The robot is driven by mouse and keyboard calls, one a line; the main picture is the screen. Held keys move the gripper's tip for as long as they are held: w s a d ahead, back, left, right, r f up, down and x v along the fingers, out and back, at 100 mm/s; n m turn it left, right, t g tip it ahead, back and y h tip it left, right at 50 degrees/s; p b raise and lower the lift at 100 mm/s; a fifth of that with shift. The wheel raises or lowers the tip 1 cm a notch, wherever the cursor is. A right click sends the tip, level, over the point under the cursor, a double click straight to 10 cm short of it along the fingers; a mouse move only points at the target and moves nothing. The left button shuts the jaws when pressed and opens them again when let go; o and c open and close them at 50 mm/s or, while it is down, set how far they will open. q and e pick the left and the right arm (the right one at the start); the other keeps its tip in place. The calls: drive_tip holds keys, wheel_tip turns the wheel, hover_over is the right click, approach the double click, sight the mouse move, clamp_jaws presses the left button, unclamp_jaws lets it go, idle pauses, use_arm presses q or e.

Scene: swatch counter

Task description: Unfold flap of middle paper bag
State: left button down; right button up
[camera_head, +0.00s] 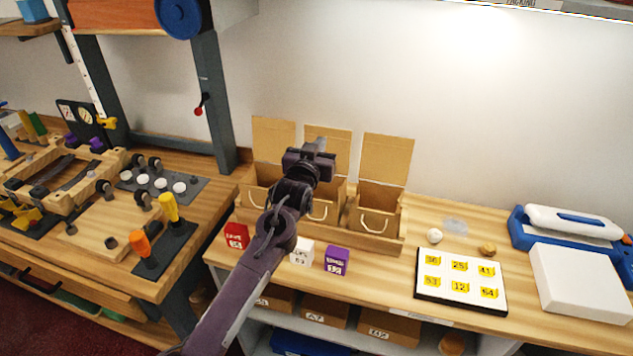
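Three brown paper bags stand side by side in a wooden holder (385,244) on the counter against the wall. The middle paper bag (333,209) is partly hidden behind my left gripper and arm; its flap (340,139) stands upright at the back. The left bag (259,185) and the right bag (376,208) also have their flaps raised. My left gripper (322,146) is in front of the middle bag's flap, near its left part. Its fingers point away from the camera, and I cannot tell whether they are open or touch the flap. My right gripper is not in view.
Red (236,236), white (302,251) and purple (337,260) boxes stand before the holder. A numbered board (460,307) and a blue and white device (565,225) lie to the right. A tool-covered workbench (120,262) and a dark post (213,105) are left.

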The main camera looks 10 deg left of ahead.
use_arm(q)
drive_tip(key=s+p, duration=0.2)
drive_tip(key=s, duration=0.3)
drive_tip(key=shift+a+p, duration=0.1)
drive_tip(key=shift+p, duration=0.2)
